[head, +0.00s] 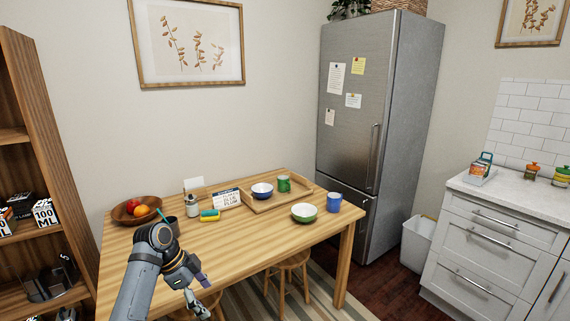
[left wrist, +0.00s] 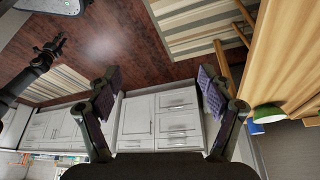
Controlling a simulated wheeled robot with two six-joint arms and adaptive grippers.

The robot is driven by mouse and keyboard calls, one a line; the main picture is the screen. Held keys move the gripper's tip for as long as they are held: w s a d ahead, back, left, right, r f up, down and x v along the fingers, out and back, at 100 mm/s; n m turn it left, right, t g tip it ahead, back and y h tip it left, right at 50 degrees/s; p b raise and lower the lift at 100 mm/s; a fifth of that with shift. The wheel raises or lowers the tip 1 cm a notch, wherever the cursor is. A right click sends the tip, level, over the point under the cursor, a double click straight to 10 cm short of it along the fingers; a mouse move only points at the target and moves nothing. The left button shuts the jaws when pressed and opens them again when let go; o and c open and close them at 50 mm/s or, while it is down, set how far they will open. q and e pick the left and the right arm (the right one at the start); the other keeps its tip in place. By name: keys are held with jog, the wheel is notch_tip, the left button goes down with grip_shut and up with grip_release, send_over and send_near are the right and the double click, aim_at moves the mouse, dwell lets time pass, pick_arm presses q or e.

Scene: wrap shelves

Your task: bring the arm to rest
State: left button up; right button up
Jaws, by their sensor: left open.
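My left arm comes in from the bottom left of the head view. Its gripper (head: 198,296) hangs in front of the wooden table's front edge, pointing down and to the right. In the left wrist view the two dark fingers of my left gripper (left wrist: 158,88) stand wide apart with nothing between them. A dark arm part, probably of my right arm, shows at the left of the left wrist view. Whether its gripper is open or shut cannot be made out.
The wooden table (head: 240,238) holds a fruit bowl (head: 148,212), a wooden tray (head: 262,207), a green bowl (head: 304,212) and a blue mug (head: 334,202). Stools (head: 290,272) stand under its front edge. A shelf unit (head: 40,150) stands at left, a fridge (head: 350,110) behind at right.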

pick_arm(q)
jog(key=s+a+f+n+y+p, duration=0.1)
jog(key=s+f+n, duration=0.2)
jog(key=f, duration=0.8)
jog(key=s+a+f+n+y, duration=0.1)
jog(key=s+a+f+n, duration=0.15)
jog(key=f, duration=0.75)
jog(key=s+a+f+n+p, duration=0.1)
jog(key=s+f+n, duration=0.3)
jog(key=f, duration=0.7)
jog(key=s+a+f+n+y+p, duration=0.1)
jog(key=s+f+n, duration=0.1)
jog(key=s+f, duration=0.6)
jog(key=s+a+f+n+y+p, duration=0.15)
jog(key=s+f, duration=0.35)
jog(key=s, duration=0.5)
jog(key=s+f+n, duration=0.1)
jog(key=s+f, duration=0.1)
jog(key=s, duration=0.7)
jog(key=s+f, duration=0.3)
jog(key=s, duration=0.7)
jog(key=shift+d+n, duration=0.15)
jog(key=shift+n, duration=0.25)
pick_arm(e)
jog(key=r, duration=0.4)
jog(key=shift+w+d+r, duration=0.15)
jog(key=shift+w+d, duration=0.05)
jog(key=shift+w, duration=0.15)
pick_arm(q)
jog(key=shift+y, duration=0.25)
